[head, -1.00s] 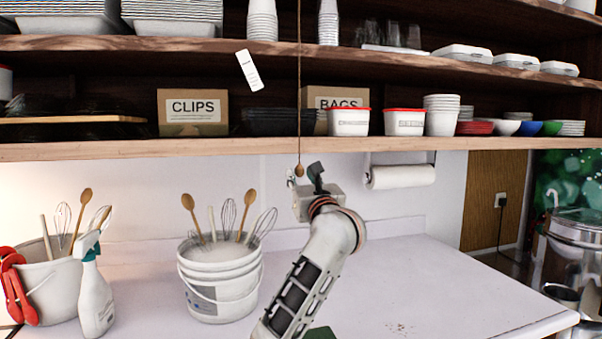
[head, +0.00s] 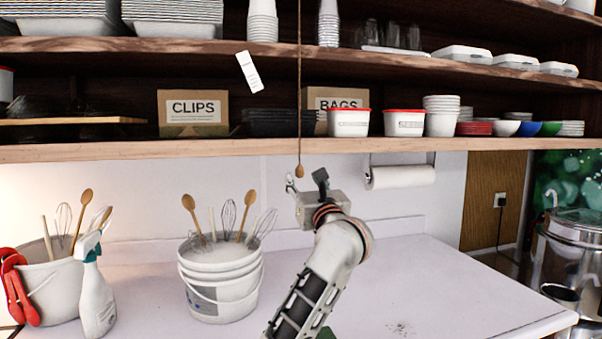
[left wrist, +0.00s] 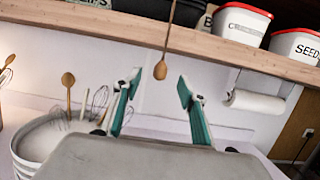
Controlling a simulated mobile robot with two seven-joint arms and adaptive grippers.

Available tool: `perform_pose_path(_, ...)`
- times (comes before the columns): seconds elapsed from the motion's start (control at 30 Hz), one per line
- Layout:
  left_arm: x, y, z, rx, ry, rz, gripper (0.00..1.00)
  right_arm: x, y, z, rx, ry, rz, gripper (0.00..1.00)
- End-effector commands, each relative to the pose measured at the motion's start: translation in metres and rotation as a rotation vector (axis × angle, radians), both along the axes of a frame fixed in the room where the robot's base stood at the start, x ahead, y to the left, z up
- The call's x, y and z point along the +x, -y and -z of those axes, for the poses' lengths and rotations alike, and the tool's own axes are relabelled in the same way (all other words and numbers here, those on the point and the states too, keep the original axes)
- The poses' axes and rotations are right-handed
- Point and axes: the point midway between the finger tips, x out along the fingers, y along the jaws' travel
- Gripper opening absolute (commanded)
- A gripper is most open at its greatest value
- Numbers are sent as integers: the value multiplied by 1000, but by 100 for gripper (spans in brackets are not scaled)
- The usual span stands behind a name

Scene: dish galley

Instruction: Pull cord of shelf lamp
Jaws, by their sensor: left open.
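The lamp cord (head: 299,90) hangs down in front of the shelves and ends in a small wooden knob (head: 299,171) just below the lowest shelf board. My left gripper (head: 306,180) is open, with its fingers just below and around the level of the knob in the head view. In the left wrist view the knob (left wrist: 160,71) hangs between the two spread teal fingers (left wrist: 157,88), a little beyond or above their tips; the exact depth is hard to tell. No finger visibly touches it. The lamp itself is not in view. My right gripper is not in view.
The lowest shelf board (head: 150,151) runs just above my gripper. A paper towel roll (head: 400,177) hangs to the right. A white bucket of utensils (head: 220,280) and a spray bottle (head: 95,295) stand on the left of the counter (head: 420,290). The counter's right side is clear.

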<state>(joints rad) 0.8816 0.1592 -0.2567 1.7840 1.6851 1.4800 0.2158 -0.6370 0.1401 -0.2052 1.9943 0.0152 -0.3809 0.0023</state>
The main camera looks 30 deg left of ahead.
Motion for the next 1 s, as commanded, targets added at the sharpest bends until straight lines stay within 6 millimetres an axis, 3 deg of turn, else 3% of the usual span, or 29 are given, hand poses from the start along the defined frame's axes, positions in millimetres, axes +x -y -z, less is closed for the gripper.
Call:
perform_pose_path(0.53,-31,36,12,-2,1,1,42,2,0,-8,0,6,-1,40)
perform_pose_path(1.0,-34,40,14,-1,-1,0,42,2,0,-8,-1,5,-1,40)
